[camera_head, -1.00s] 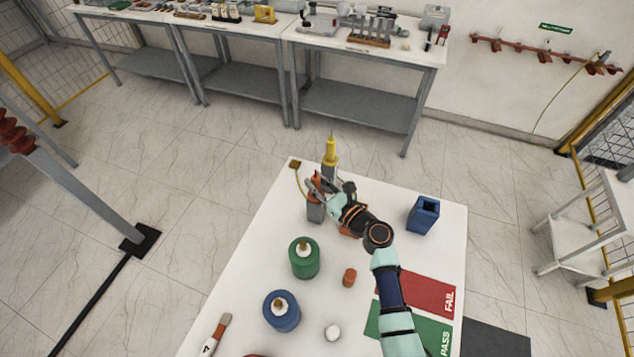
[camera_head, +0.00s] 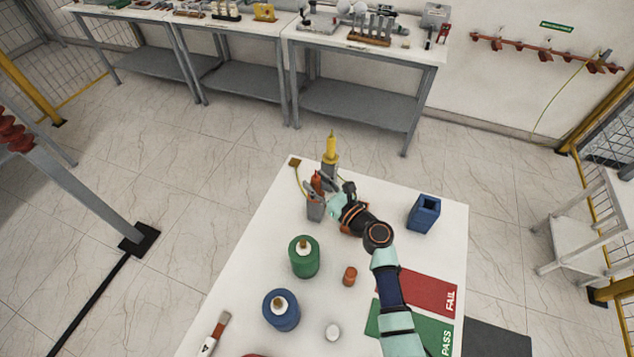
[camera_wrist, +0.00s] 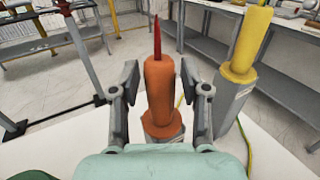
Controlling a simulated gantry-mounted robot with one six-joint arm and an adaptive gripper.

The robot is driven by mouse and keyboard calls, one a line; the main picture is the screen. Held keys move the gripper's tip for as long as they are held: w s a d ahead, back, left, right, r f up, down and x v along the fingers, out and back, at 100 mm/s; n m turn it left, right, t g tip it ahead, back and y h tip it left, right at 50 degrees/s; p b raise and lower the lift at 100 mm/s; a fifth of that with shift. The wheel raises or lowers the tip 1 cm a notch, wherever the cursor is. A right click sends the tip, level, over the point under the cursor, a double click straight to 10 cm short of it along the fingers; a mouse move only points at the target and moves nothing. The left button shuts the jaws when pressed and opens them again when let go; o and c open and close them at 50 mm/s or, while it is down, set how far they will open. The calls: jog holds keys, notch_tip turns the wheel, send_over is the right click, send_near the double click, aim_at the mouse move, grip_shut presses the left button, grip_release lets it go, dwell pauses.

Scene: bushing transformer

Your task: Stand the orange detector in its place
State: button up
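The orange detector (camera_head: 317,182) stands upright in a grey holder (camera_head: 314,211) near the far left corner of the white table. In the wrist view the orange detector (camera_wrist: 162,85) has a thin red tip pointing up and a wider orange collar low down. My gripper (camera_head: 316,188) is around it. In the wrist view the fingers of my gripper (camera_wrist: 164,94) are spread, one on each side of the detector, with a visible gap on both sides. The detector's lower end is hidden in the holder and behind my gripper's body.
A yellow detector (camera_head: 331,149) stands in its own grey holder just behind, close to my gripper. A blue box (camera_head: 423,214) is to the right. A green cylinder (camera_head: 304,257), a blue cylinder (camera_head: 281,310) and a small orange piece (camera_head: 350,276) stand nearer on the table.

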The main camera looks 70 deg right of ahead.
jog(key=shift+o, duration=0.3)
jog(key=v, duration=1.2)
